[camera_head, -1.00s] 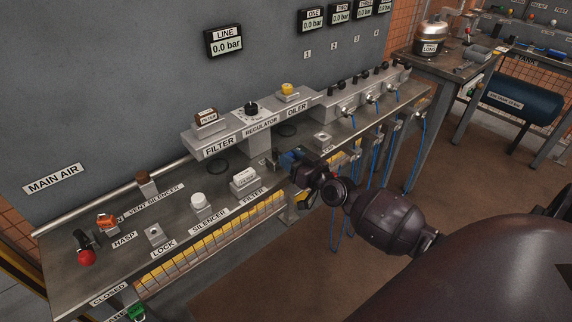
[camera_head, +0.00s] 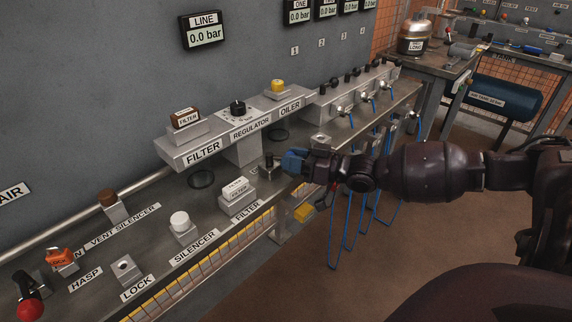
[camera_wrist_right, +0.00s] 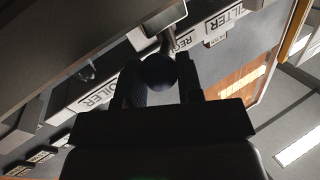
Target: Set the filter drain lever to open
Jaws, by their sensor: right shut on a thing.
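My right gripper (camera_head: 272,163) comes in from the right, in front of the regulator end of the filter unit (camera_head: 205,150). In the right wrist view its dark fingers (camera_wrist_right: 157,78) are shut on a dark round knob (camera_wrist_right: 157,71). A short metal stem (camera_wrist_right: 168,41) runs from the knob to a pale metal part. I take this to be the filter drain lever; its open or closed marking is not readable. In the head view the gripper hides the lever. My left gripper is out of view.
The bench holds a small white FILTER block (camera_head: 236,189), a white silencer (camera_head: 180,221), a brown vent silencer (camera_head: 108,199) and an orange hasp (camera_head: 61,257). The regulator knob (camera_head: 237,107) stands above. Blue hoses (camera_head: 348,220) hang at the bench's front.

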